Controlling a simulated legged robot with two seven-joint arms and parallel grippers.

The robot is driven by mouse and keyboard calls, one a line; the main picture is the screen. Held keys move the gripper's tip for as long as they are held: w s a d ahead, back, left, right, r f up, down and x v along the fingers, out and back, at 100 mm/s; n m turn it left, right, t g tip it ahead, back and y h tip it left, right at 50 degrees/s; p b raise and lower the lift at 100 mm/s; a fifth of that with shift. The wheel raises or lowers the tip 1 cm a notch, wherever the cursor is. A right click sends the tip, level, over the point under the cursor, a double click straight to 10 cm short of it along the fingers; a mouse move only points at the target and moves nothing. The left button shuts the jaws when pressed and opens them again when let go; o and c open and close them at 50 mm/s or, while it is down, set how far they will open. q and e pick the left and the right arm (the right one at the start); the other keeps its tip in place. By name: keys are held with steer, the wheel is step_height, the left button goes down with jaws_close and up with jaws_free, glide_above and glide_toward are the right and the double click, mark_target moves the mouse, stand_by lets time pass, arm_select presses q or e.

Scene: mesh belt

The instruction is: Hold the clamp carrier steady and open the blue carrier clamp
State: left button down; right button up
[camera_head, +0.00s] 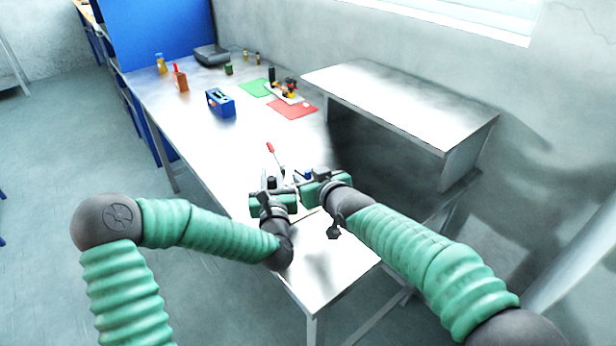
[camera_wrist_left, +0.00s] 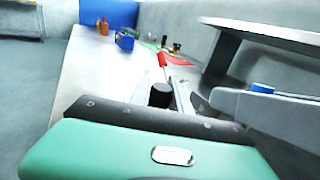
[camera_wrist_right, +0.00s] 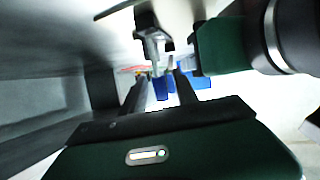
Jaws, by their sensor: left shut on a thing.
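The clamp carrier is small and largely hidden between my grippers near the front of the table. The blue carrier clamp (camera_head: 309,174) shows beside the grippers in the head view and between the fingers in the right wrist view (camera_wrist_right: 161,88). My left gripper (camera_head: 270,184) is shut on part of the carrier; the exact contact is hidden.
A red-tipped rod (camera_head: 270,147) rises just beyond the grippers. Farther back are a blue box (camera_head: 220,103), a green mat (camera_head: 252,88), a red mat (camera_head: 292,109) and small items. A raised metal shelf (camera_head: 400,100) stands at the right. The table middle is clear.

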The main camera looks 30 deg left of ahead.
jaws_close()
stand_by(1.2)
